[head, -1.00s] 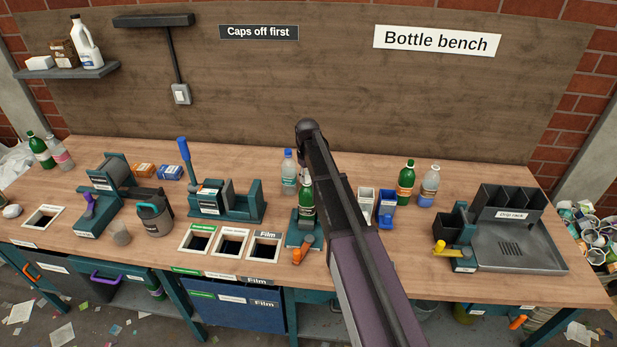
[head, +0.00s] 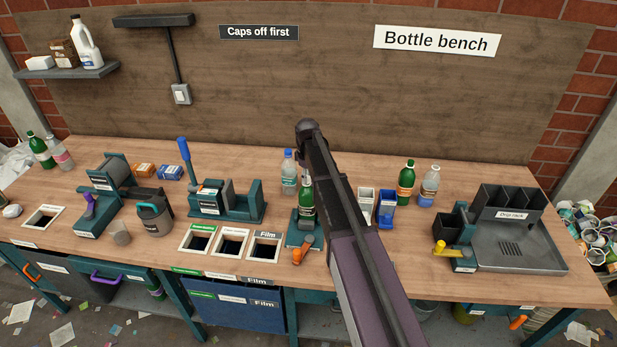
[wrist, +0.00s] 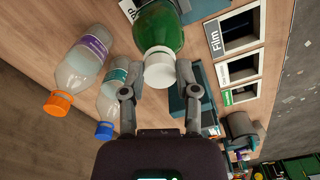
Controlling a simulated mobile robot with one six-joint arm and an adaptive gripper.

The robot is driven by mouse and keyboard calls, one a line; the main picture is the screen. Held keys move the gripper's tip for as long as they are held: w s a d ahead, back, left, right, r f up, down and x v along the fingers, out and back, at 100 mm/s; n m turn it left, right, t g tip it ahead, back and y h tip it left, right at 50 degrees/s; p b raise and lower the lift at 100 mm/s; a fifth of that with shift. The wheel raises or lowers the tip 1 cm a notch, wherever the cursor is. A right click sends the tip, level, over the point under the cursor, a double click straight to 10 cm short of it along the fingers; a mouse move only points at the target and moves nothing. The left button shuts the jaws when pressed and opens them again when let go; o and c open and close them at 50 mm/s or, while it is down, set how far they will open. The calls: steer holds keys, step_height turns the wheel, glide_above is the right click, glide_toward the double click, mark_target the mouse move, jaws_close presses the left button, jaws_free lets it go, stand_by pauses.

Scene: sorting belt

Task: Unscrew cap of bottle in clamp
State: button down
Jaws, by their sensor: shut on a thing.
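The green bottle (head: 306,198) stands upright in the teal clamp (head: 304,228), which has an orange handle (head: 303,252). In the head view my arm hides the bottle's cap and my gripper. In the wrist view the green bottle (wrist: 160,28) shows close up with its white cap (wrist: 159,69) between my fingers. My gripper (wrist: 156,84) is shut on this white cap at the bottle's neck. The cap is at the bottle's mouth; I cannot tell how far it is turned.
A clear bottle with a blue cap (head: 288,172) stands close behind the clamp. The wrist view also shows a clear bottle with an orange cap (wrist: 84,62) nearby.

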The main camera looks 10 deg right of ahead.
stand_by(0.3)
steer(key=shift+n, duration=2.6)
steer(key=shift+n, duration=0.3)
steer(key=shift+n, duration=2.3)
steer(key=shift+n, duration=2.6)
